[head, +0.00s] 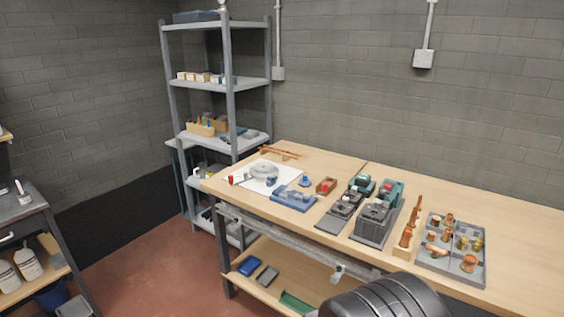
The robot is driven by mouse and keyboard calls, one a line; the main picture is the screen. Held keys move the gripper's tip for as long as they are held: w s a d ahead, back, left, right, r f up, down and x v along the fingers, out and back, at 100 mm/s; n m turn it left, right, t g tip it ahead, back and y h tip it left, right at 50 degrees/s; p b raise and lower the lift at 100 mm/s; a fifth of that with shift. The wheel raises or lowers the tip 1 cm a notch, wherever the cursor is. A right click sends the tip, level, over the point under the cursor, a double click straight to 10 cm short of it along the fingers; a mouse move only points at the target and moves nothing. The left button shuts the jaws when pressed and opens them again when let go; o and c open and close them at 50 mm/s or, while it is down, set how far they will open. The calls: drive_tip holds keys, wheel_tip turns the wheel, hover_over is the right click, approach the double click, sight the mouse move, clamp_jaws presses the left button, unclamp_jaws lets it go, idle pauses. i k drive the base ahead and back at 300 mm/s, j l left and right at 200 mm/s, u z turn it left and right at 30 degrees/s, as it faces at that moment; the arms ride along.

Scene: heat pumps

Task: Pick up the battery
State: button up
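I cannot single out the battery with certainty at this size. On the wooden workbench (480,210), a dark grey boxy unit (374,217) sits on a grey tray, with a teal and dark piece (390,192) behind it. To its left, another dark and teal device (346,203) lies on a flat grey base. Any of these may be or hold the battery. A dark ribbed rounded part at the bottom edge looks like my own arm. My gripper's fingers are not in view.
A grey divided tray (482,270) of copper fittings is at the bench's right. A blue tool (293,199), white sheet (284,174) and small red-topped items are at the left. Blue (248,265) and grey (267,276) boxes lie on the lower shelf. A metal rack (228,100) stands behind.

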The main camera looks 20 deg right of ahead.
sight(363, 181)
drive_tip(key=i+j+z, duration=0.15)
drive_tip(key=i, duration=0.4)
drive_tip(key=i+j+z, duration=0.15)
drive_tip(key=i, duration=0.35)
drive_tip(key=i+j+z, duration=0.1)
drive_tip(key=i, duration=0.45)
